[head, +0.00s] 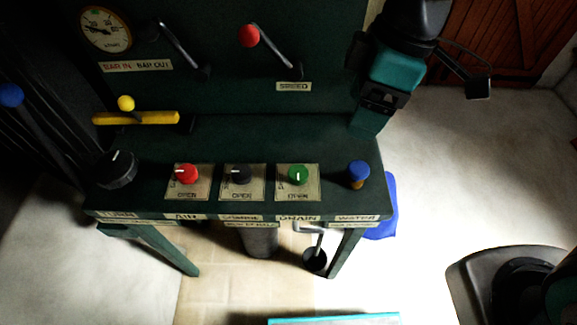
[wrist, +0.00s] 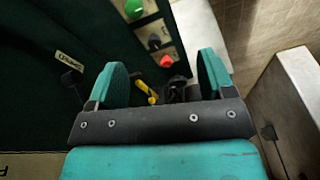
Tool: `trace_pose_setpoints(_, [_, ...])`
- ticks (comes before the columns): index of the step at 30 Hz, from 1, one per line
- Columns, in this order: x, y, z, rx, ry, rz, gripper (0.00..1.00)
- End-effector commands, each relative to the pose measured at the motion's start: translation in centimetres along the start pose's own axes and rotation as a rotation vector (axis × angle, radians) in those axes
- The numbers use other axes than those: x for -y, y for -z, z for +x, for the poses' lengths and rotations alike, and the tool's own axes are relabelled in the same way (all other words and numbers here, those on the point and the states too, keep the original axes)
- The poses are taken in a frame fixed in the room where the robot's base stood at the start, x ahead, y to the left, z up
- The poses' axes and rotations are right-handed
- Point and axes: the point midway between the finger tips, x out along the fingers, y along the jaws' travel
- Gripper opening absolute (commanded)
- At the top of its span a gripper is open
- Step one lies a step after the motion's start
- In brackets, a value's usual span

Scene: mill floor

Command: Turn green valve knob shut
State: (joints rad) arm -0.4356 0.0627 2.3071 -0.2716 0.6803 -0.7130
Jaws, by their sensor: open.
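The green valve knob (head: 298,174) sits on a pale plate on the bench top, above the front label that reads DRAIN. Its white pointer line points up, away from the lettering low on the plate. In the wrist view the green knob (wrist: 133,9) is at the top, partly cut off, beyond the fingers. My gripper (head: 367,122) hangs at the right rear of the bench, behind and to the right of the knob and apart from it. In the wrist view my gripper (wrist: 163,78) has its two teal fingers wide apart, with nothing held between them.
A red knob (head: 187,174) and black knob (head: 240,174) stand left of the green one; a blue knob (head: 358,172) stands right. A yellow bar (head: 136,118) lies at the rear left. A red-balled lever (head: 249,36) is on the back panel.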

Motion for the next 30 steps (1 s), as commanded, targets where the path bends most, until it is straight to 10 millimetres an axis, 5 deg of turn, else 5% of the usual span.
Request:
trace_pose_setpoints(6, [-4.4,5.2,5.5,0.146,0.010,-0.625,0.75])
trace_pose_setpoints(12, [-5.8,7.2,9.1,0.219,0.030,-0.937,0.75])
trace_pose_setpoints(20, [-6.1,6.9,12.2,0.232,0.039,-0.991,0.75])
trace_pose_setpoints(30, [-6.6,5.2,19.7,0.232,0.041,-0.988,0.75])
